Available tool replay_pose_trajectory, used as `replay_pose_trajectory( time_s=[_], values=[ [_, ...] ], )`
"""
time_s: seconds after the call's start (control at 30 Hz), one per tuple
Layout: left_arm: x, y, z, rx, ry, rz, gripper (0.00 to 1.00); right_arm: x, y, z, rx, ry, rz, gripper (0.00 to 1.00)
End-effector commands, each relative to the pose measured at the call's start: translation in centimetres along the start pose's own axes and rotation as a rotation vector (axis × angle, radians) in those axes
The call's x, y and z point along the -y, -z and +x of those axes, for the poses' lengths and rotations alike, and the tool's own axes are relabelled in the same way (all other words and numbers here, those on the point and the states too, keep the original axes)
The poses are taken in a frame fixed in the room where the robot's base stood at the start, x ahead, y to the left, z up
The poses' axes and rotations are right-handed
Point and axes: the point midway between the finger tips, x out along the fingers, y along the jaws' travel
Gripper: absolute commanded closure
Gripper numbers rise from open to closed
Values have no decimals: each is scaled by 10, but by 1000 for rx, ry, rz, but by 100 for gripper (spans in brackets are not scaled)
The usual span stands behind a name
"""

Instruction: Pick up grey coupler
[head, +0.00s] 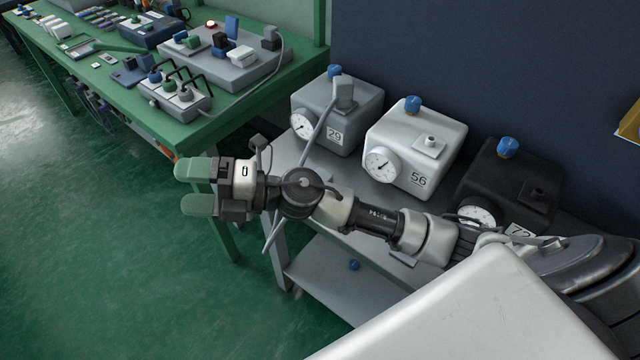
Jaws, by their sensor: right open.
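I cannot identify the grey coupler with certainty. A small grey block (345,92) stands on top of the grey damper box (368,107) marked 29 and may be it. A thin grey rod runs down from near this block towards my right wrist; I cannot tell what it belongs to. My right gripper (190,187) is open and empty, its green-tipped fingers pointing left over the green floor. It is in front of and to the left of the grey box, well apart from the block. My left gripper is not in view.
A white damper box (445,155) and a black one (508,172) stand to the right on the grey table. Its lower shelf (320,285) holds a small blue knob (354,265). The green bench (222,122) at upper left carries devices, cables and coloured blocks. Floor at left is clear.

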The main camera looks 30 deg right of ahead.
Motion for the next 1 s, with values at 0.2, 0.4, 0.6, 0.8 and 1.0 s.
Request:
replay_pose_trajectory(
  time_s=[0.2,0.4,0.6,0.8,1.0],
  values=[
    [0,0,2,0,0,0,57,60,-9,-40,-521,573,-416,22],
    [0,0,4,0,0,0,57,76,-86,-140,-724,1225,-571,22],
    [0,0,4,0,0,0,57,51,-135,-206,-736,1610,-561,22],
    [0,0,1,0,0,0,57,64,-140,-222,-737,1676,-546,22],
    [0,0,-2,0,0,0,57,93,-139,-227,-737,1670,-549,22]
  ],
)
